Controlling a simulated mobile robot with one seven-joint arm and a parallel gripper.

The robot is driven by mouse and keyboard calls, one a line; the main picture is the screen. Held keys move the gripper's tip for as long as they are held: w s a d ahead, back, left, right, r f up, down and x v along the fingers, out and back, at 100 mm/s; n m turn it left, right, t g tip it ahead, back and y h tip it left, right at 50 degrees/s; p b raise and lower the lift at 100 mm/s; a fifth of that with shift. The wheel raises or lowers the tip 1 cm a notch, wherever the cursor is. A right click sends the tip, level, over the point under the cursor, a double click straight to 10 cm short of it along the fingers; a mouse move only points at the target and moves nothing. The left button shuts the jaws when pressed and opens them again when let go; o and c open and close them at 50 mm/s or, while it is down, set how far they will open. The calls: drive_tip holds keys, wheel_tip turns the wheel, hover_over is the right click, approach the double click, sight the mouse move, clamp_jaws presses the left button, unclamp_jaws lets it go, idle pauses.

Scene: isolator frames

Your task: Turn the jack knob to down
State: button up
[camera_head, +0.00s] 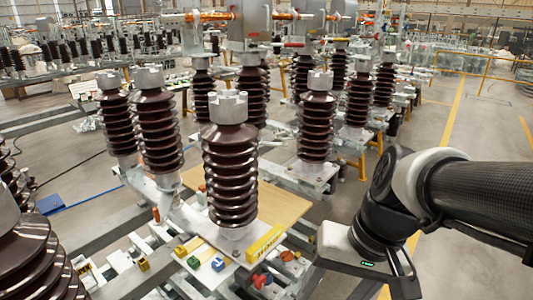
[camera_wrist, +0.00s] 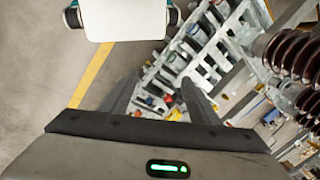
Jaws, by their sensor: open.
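My gripper (camera_wrist: 160,81) shows in the wrist view with its two dark fingers spread apart and nothing held between them. In the head view its grey body is at the lower right, beside the frame, and its fingers are hidden. Small red parts (camera_head: 262,280) sit low on the frame in the head view, left of my gripper. In the wrist view, a red part (camera_wrist: 169,101) and orange parts (camera_wrist: 175,115) show beyond the fingers, apart from them. I cannot tell which part is the jack knob, or how it is turned.
A brown ribbed insulator (camera_head: 230,175) stands upright on the frame, with several more behind it. A yellow label block (camera_head: 265,244) and small yellow, green and blue blocks (camera_head: 218,264) lie near its foot. Open floor (camera_head: 470,190) lies to the right.

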wheel_tip(320, 180, down, 7)
drive_tip(key=a+m+g+y+b, duration=0.2)
drive_tip(key=m+y+b, duration=0.1)
drive_tip(key=m+t+y+b, duration=0.9)
drive_tip(key=m+t+b, duration=0.25)
drive_tip(key=m, duration=0.95)
approach(263, 284)
drive_tip(key=shift+t+h, duration=0.3)
drive_tip(key=shift+t, duration=0.25)
drive_tip(key=x, duration=0.5)
drive_tip(key=b+x, duration=0.1)
drive_tip(key=x, duration=0.2)
drive_tip(key=shift+s+a, duration=0.25)
drive_tip(key=shift+s, duration=0.1)
drive_tip(key=c, duration=1.1)
drive_tip(key=shift+o, duration=0.2)
